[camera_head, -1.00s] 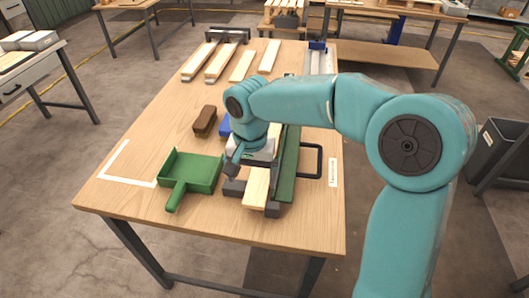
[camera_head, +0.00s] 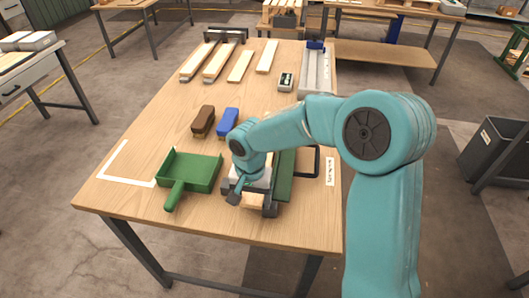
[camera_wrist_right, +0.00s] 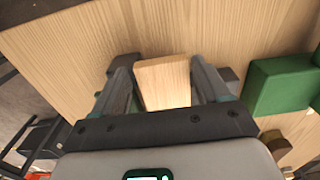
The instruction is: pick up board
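A pale wooden board (camera_head: 251,202) lies at the near end of a green jig (camera_head: 285,176) on the wooden table. Only its near end shows in the head view; my right gripper (camera_head: 246,193) covers the rest. In the right wrist view the board (camera_wrist_right: 163,84) sits between the two fingers of my right gripper (camera_wrist_right: 166,88). Narrow gaps show on both sides of it, so the fingers are open around it. Other pale boards (camera_head: 240,66) lie at the far end of the table. My left gripper is not in view.
A green dustpan (camera_head: 190,171) lies left of the right gripper. A brown brush (camera_head: 203,120) and a blue one (camera_head: 228,121) lie behind it. A small dark device (camera_head: 286,81) stands farther back. The table's left middle is clear.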

